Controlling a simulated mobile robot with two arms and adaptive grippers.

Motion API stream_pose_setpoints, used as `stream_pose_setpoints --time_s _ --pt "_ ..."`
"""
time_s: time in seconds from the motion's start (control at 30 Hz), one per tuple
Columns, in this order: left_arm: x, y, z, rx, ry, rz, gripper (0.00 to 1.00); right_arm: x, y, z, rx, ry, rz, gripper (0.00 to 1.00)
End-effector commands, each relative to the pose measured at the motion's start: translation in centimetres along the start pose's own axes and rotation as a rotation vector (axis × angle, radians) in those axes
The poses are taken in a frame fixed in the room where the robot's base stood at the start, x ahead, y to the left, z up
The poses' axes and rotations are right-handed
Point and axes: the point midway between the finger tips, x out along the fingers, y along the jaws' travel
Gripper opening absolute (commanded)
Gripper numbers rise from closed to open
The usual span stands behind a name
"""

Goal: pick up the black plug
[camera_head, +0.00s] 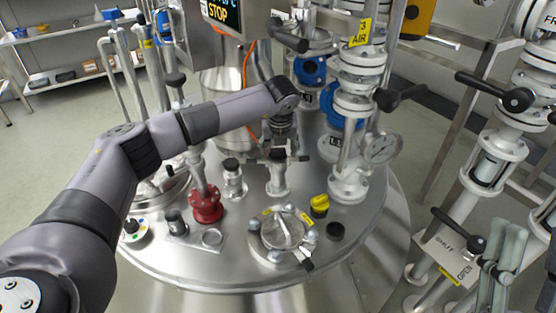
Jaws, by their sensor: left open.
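My left arm reaches in from the left, and its gripper (281,152) points down over the steel reactor lid. The gripper is open, directly above and close to a pale flanged nozzle (278,183). Dark parts at the nozzle's top merge with the gripper, so I cannot tell whether a plug is between the fingers or touched. A black plug (231,165) sits upright on a similar nozzle just to the left. Another short black cap (335,231) sits on the lid further right and nearer.
The reactor lid (215,270) also bears a red flanged fitting (206,206), a round clamped hatch (283,230) and a yellow cap (320,203). A valve stack with a pressure gauge (381,146) stands close on the right. Pipes and valves line the right side.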

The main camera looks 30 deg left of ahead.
Motion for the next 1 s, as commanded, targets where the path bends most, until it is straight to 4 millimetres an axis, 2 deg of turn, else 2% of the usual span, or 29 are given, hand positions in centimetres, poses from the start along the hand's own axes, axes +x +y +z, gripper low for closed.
stream_pose_setpoints --time_s 0.13,0.37,1.0 --pt "0.68 -0.05 -0.02 0.0 0.0 -0.001 0.61 -0.13 -0.1 -0.99 0.003 0.055 -0.001 0.4" --pt "0.68 -0.06 -0.01 0.001 0.0 -0.001 0.61 -0.1 -0.11 -1.1 0.003 0.059 -0.002 0.4" --pt "0.65 -0.05 0.0 0.001 0.0 -0.002 0.18 -0.1 -0.12 -1.09 0.003 0.058 -0.002 0.4"
